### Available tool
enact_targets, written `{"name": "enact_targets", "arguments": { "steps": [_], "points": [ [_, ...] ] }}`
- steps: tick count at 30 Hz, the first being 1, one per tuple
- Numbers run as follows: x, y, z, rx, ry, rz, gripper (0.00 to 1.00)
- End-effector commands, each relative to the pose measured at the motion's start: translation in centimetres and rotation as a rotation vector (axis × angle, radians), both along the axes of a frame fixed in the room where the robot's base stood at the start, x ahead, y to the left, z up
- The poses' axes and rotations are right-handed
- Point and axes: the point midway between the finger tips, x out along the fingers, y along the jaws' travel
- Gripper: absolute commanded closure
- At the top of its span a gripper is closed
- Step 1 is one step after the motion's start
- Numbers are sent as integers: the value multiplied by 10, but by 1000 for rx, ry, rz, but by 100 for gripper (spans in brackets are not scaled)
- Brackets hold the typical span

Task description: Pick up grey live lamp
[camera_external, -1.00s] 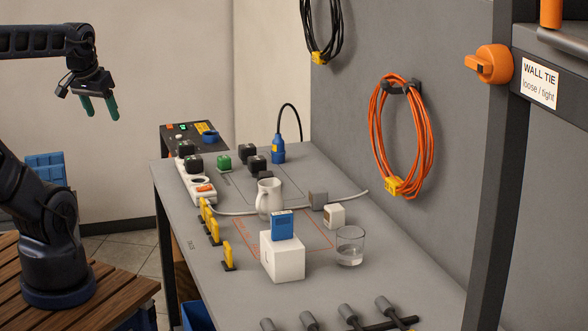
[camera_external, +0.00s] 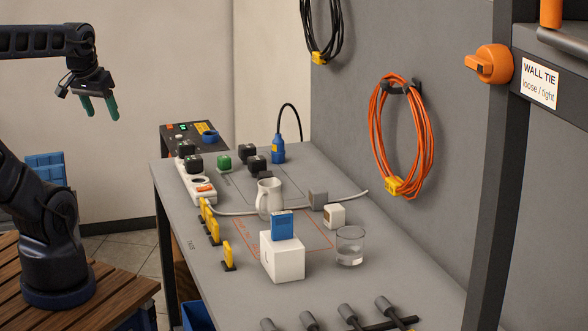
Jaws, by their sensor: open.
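My gripper (camera_external: 99,107) hangs in the air at the upper left, its two green fingers apart and empty. It is well clear of the grey table (camera_external: 205,270) and touches nothing. A small grey cube (camera_external: 317,199) stands on the table behind the white cream-faced box, beside a pale cable; it may be the grey live lamp, but no label or light on it can be made out. Several dark block-like plugs or lamps, such as one by the power strip (camera_external: 193,164), are at the table's far end.
A white jug (camera_external: 269,198), a white box (camera_external: 282,258) with a blue device (camera_external: 282,226) on top, a small cream box (camera_external: 335,215) and a glass of water (camera_external: 350,246) crowd the middle. Yellow upright tags (camera_external: 228,255) line the left edge. Grey-handled tools lie in front.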

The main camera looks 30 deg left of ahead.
Motion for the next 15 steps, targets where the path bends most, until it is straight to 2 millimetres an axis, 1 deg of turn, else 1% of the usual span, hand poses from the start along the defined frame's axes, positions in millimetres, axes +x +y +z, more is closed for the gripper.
{"name": "enact_targets", "arguments": {
  "steps": [11, 14, 15],
  "points": [
    [1, 0, 0, 1, 0, -1, 33],
    [7, -1, 1, 12, 3, -6, 33],
    [12, -2, 2, 21, 6, -12, 33]
  ]
}}
